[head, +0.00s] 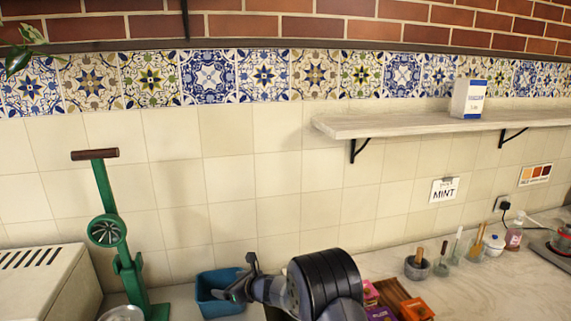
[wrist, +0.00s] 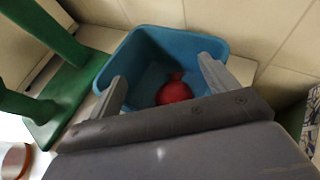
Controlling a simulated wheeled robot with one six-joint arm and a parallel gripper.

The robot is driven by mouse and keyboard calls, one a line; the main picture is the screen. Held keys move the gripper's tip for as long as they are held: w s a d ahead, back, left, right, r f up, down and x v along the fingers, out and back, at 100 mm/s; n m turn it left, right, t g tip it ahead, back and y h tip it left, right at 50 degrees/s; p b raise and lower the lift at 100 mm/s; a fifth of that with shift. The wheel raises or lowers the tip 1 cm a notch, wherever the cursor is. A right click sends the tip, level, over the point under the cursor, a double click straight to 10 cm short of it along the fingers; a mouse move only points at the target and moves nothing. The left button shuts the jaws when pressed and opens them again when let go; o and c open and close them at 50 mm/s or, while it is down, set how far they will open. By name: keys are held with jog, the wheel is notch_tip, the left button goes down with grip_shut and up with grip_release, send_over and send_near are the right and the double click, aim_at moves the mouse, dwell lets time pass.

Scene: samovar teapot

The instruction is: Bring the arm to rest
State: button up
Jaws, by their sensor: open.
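My gripper (head: 240,287) is low at the bottom middle of the head view, beside a blue bin (head: 207,290). In the wrist view the two fingers of my gripper (wrist: 162,70) stand wide apart with nothing between them that they touch. Beyond them is the open blue bin (wrist: 128,55), with a round red fruit-like thing (wrist: 174,90) inside. My gripper's body hides the near side of the bin.
A green lever press (head: 128,265) stands left of the bin. A shelf (head: 420,123) with a white-blue box (head: 468,98) is on the tiled wall. A mortar (head: 417,268), orange box (head: 416,309) and jars stand to the right on the counter.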

jog(key=shift+d+r+p, duration=0.1)
jog(key=shift+r+p, duration=0.6)
jog(key=shift+r, duration=1.05)
jog(key=shift+f, duration=0.1)
